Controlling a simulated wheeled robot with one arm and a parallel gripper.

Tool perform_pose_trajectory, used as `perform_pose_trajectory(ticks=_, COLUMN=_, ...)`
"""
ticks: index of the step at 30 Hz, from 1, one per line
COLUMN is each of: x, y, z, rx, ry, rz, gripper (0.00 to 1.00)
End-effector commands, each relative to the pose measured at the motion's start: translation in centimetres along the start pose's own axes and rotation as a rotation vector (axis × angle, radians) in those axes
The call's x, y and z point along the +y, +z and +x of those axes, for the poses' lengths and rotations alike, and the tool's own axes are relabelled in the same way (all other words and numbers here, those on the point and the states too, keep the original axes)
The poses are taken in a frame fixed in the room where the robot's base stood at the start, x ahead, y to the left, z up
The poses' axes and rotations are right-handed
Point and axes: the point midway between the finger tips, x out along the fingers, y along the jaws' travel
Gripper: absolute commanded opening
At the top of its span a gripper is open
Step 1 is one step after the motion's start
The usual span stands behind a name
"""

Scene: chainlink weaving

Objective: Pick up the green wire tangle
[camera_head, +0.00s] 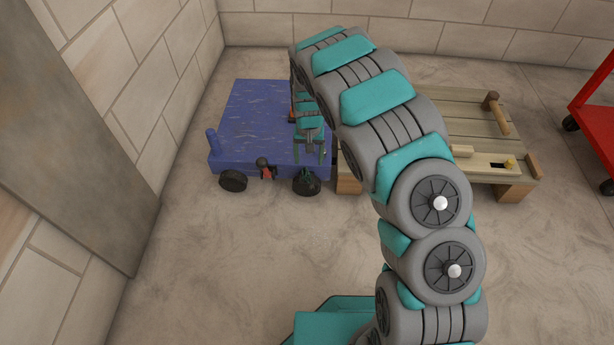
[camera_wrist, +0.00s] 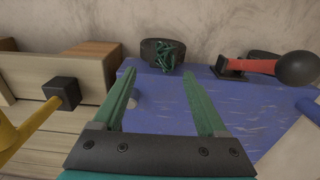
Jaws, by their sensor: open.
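The green wire tangle (camera_wrist: 164,55) shows in the wrist view against a black wheel, just past the edge of the blue cart (camera_wrist: 215,105). In the head view the tangle (camera_head: 306,175) is small and dark green at the cart's front right wheel. I cannot tell whether it rests on the wheel or in front of it. My gripper (camera_wrist: 154,78) is open, with nothing between its green fingers. It hangs above the cart's front right corner, and the tangle lies beyond the fingertips, apart from them. My gripper also shows in the head view (camera_head: 312,152).
A wooden pallet-like platform (camera_head: 470,125) stands right of the cart. A red-and-black knobbed part (camera_wrist: 255,66) is on the cart's edge beside the tangle. A red frame (camera_head: 597,110) on casters stands far right. Bare floor (camera_head: 230,240) lies in front of the cart.

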Motion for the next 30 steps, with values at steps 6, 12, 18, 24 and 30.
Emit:
perform_pose_trajectory(ticks=6, x=-0.1, y=0.2, z=2.0, rx=-0.005, ry=0.001, rz=0.000, gripper=0.75)
perform_pose_trajectory(ticks=12, x=-0.6, y=0.6, z=4.5, rx=-0.006, ry=0.002, rz=0.000, gripper=0.75)
perform_pose_trajectory(ticks=18, x=-0.7, y=0.5, z=6.6, rx=-0.002, ry=0.001, rz=0.000, gripper=0.75)
perform_pose_trajectory(ticks=24, x=-0.7, y=0.5, z=6.6, rx=-0.002, ry=0.001, rz=0.000, gripper=0.75)
perform_pose_trajectory(ticks=30, x=-0.7, y=0.5, z=6.6, rx=-0.002, ry=0.001, rz=0.000, gripper=0.55)
